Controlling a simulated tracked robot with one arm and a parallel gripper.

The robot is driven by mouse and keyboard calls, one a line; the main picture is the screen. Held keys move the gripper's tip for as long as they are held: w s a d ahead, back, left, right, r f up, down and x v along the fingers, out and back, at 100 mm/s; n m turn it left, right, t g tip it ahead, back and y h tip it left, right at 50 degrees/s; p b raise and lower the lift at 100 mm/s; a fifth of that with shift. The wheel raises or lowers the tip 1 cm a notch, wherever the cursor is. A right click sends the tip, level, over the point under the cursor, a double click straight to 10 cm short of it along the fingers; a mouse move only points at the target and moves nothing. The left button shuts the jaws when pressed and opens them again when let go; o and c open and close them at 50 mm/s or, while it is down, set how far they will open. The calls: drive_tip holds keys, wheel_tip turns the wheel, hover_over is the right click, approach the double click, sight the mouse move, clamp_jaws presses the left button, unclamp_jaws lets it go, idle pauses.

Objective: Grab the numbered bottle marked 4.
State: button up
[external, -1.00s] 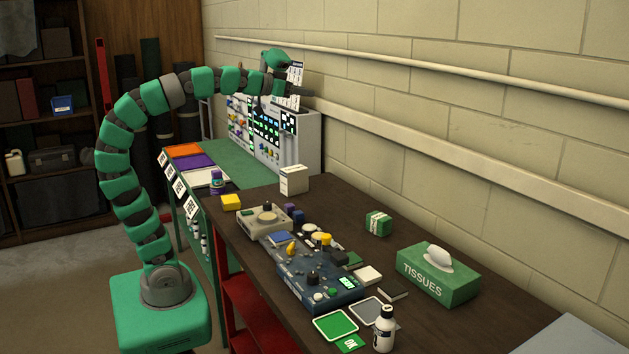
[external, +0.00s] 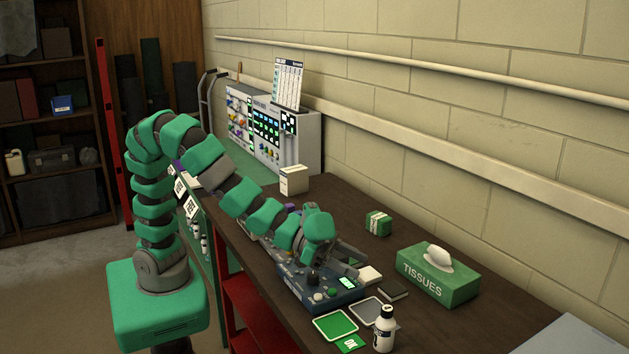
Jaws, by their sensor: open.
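A white bottle with a dark band and dark markings (external: 384,331) stands upright at the near end of the dark bench. Its marking is too small to read, so I cannot tell whether it is the one marked 4. Several small white bottles (external: 202,243) show at the side of the green bench, also unreadable. My gripper (external: 352,262) is open over the blue control box (external: 325,297), beyond the white bottle and apart from it. My arm hides part of the bench behind it.
A green tissue box (external: 438,277) stands right of my gripper. A white box (external: 293,181) and a green-and-white pack (external: 378,223) stand farther back.

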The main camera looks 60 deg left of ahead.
drive_tip(key=s+d+f, duration=0.2)
drive_tip(key=s+f, duration=0.1)
drive_tip(key=s, duration=0.1)
approach(394, 322)
drive_tip(key=shift+m+g+h, duration=0.3)
drive_tip(key=shift+m+g, duration=0.1)
drive_tip(key=w+d, duration=0.1)
drive_tip(key=w+d+r, duration=0.1)
drive_tip(key=w+d, duration=0.1)
drive_tip(key=shift+w+d+r, duration=0.15)
drive_tip(key=shift+w+d, duration=0.1)
drive_tip(key=shift+d, duration=0.05)
drive_tip(key=shift+w+d+f, duration=0.2)
drive_tip(key=shift+d+f, duration=0.15)
drive_tip(key=shift+f, duration=0.05)
drive_tip(key=d+f, duration=0.1)
drive_tip(key=w+d+f, duration=0.1)
drive_tip(key=shift+w+d, duration=0.35)
drive_tip(key=shift+w+d+f, duration=0.1)
drive_tip(key=shift+w+d, duration=0.05)
drive_tip(key=shift+d, duration=0.15)
clamp_jaws()
